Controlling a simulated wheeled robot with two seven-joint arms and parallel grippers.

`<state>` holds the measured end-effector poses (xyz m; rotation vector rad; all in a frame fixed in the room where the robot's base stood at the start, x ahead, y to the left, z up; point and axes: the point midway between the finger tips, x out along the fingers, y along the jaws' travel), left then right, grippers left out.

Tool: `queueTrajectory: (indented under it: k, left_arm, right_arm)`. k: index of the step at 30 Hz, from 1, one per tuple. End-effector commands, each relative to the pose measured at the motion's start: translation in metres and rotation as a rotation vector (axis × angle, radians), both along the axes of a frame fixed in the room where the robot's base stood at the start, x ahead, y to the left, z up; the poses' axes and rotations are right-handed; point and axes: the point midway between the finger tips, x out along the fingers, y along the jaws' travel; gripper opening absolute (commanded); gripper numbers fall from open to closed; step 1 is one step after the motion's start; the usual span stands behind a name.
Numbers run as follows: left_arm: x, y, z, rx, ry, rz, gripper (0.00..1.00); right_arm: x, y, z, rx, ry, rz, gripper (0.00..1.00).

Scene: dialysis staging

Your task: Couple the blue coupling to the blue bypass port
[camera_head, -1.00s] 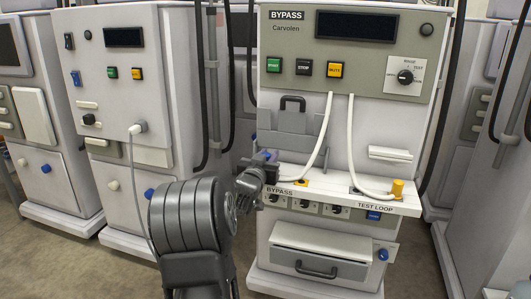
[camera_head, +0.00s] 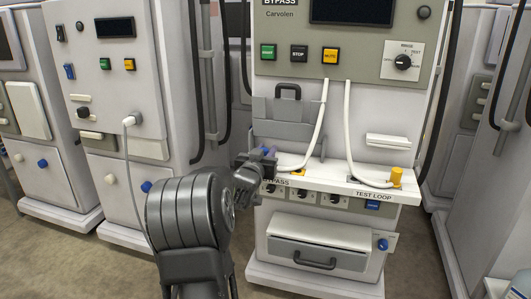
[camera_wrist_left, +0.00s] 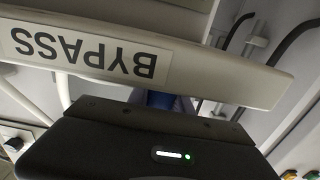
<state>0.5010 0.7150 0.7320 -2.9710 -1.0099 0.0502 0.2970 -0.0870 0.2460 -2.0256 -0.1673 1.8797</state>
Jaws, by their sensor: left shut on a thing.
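My left gripper (camera_head: 258,158) is at the left end of the white shelf (camera_head: 330,180) on the bypass machine, by the BYPASS label (camera_wrist_left: 88,50). It is shut on the blue coupling (camera_head: 270,152), of which only a small blue part shows above the jaws. In the left wrist view a dark blue piece (camera_wrist_left: 160,99) shows between the gripper body and the shelf edge. A white hose runs from near the coupling up the machine's front. The blue bypass port cannot be made out; the gripper and shelf edge hide that spot. My right gripper is not in view.
A yellow coupling (camera_head: 396,176) with a second white hose (camera_head: 350,140) stands at the shelf's right end, by the TEST LOOP label. A grey holder (camera_head: 290,125) is behind the shelf. Another machine (camera_head: 110,80) stands to the left. A drawer (camera_head: 320,235) is below.

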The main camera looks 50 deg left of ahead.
Motion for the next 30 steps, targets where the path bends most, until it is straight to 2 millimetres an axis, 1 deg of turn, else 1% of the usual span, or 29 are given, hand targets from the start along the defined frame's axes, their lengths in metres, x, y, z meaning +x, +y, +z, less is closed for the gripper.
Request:
queueTrajectory:
  k: [1,7,16,17,25,26,30]
  left_arm:
    - [0.007,-0.0065,0.0025,0.002,-0.01,-0.016,0.0]
    - [0.0075,-0.007,0.001,0.002,-0.01,-0.018,0.0]
    - [0.0079,-0.0075,0.0003,0.001,-0.009,-0.019,0.0]
    - [0.008,-0.0076,0.0002,0.001,-0.009,-0.019,0.27]
    - [0.0049,-0.0046,-0.001,0.001,-0.005,-0.012,0.49]
    - [0.0045,-0.0043,-0.001,0.001,-0.005,-0.011,0.51]
    - [0.0035,-0.0033,-0.001,0.001,-0.005,-0.008,0.51]
  right_arm:
    - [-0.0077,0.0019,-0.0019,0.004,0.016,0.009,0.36]
    - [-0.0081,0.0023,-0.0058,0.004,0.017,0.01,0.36]
    - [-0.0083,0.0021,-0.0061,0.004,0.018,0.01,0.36]
    - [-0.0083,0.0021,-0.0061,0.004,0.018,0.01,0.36]
    - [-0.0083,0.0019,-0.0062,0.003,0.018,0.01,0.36]
    - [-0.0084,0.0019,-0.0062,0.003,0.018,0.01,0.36]
    - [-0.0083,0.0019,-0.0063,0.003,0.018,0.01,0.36]
